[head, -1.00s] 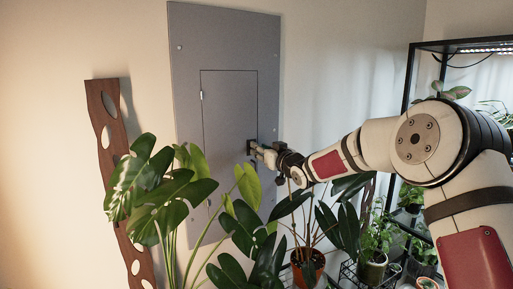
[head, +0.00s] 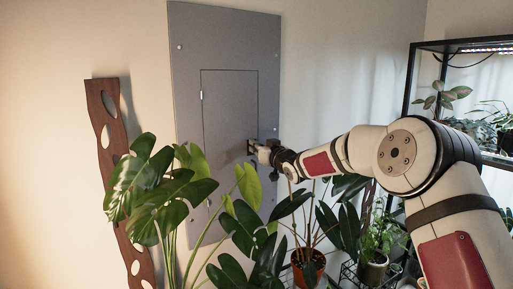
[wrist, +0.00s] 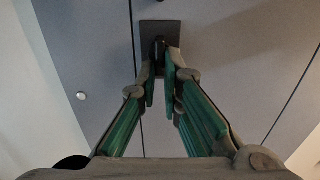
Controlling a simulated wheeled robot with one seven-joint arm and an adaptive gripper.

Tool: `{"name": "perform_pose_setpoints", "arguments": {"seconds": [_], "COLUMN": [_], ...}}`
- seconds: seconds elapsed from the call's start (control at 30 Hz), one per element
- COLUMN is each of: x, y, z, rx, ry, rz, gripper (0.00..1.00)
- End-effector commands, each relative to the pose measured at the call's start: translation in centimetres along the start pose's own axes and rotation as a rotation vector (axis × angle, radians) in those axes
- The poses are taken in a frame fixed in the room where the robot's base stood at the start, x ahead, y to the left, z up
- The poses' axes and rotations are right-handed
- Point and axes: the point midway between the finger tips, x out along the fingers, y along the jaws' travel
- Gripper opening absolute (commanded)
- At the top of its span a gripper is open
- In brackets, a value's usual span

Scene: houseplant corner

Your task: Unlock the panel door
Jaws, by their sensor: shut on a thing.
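The grey panel (head: 224,40) is on the wall, and its inset door (head: 228,105) sits flush in the frame, looking closed. A dark latch plate (head: 250,146) is at the door's right edge; in the wrist view the plate (wrist: 147,33) spans the door seam. My gripper (head: 257,148) is at this latch. In the wrist view its fingers (wrist: 160,72) are close together on the small dark latch knob (wrist: 159,45), which they partly hide. I cannot tell from the pictures which way the latch is turned.
A large leafy plant (head: 160,190) stands in front of the panel's lower left. A potted plant (head: 307,266) stands below my arm. A black shelf (head: 408,85) with plants is at the right. A wavy wooden strip (head: 112,165) is on the left wall.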

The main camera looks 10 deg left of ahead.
Motion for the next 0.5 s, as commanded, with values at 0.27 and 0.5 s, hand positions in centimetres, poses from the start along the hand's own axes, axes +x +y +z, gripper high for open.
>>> {"name": "perform_pose_setpoints", "arguments": {"seconds": [0.27, 0.5], "x": [0.08, 0.19], "y": [0.21, 0.48], "z": [0.04, 0.25], "rx": [0.045, 0.192], "ry": [0.001, 0.001], "rz": [0.001, 0.000], "gripper": [0.00, 0.00]}}
